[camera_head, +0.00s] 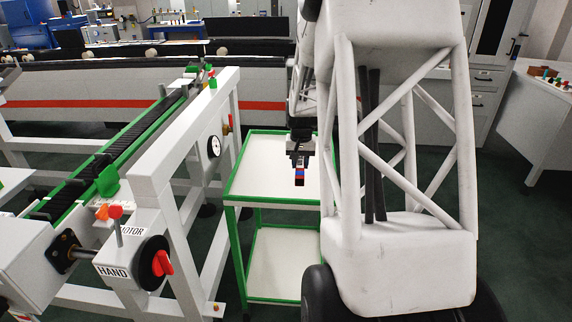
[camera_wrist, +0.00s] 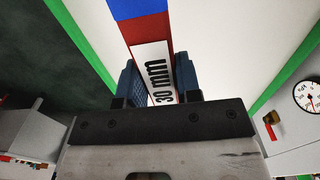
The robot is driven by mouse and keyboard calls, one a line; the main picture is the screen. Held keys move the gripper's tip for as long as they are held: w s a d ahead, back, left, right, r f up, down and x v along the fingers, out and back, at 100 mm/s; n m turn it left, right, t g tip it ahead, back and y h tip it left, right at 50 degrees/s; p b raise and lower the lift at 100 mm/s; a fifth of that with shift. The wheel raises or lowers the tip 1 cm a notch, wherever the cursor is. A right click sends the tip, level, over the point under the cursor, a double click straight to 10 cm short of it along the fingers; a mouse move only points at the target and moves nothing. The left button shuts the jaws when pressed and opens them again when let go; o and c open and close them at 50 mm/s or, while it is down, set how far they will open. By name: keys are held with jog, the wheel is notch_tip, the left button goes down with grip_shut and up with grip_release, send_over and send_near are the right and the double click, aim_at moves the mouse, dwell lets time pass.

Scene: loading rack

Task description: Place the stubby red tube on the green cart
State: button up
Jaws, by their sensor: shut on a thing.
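My gripper (camera_head: 299,158) hangs over the upper shelf of the green cart (camera_head: 275,199) in the head view. It is shut on the stubby red tube (camera_head: 299,177), which also shows between the two dark blue fingers (camera_wrist: 158,84) in the wrist view. The tube (camera_wrist: 145,27) is red with a blue end and a white label reading "30 mm". The cart has green edges and white shelves, and its upper shelf fills the middle of the wrist view (camera_wrist: 215,35). The tube appears above this shelf; I cannot tell whether it touches it.
A white frame with a green-edged conveyor (camera_head: 135,145), a red-knobbed hand wheel (camera_head: 160,262) and a gauge (camera_head: 214,146) stands left of the cart. The visible upper shelf is bare around the tube. White cabinets (camera_head: 545,105) stand at the right.

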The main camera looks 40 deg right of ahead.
jog(key=s+a+f, duration=0.1)
jog(key=a, duration=0.1)
jog(key=s+a+f, duration=0.1)
jog(key=a, duration=0.2)
jog(key=s+a+f, duration=0.1)
jog(key=a+f, duration=0.1)
jog(key=shift+s+a, duration=0.3)
jog(key=shift+s, duration=0.05)
jog(key=shift+w, duration=0.1)
send_over(284, 176)
jog(key=shift+w+f, duration=0.1)
jog(key=shift+f, duration=0.7)
jog(key=shift+f, duration=1.75)
jog(key=shift+f, duration=0.1)
jog(key=o, duration=1)
jog(key=shift+o, duration=0.2)
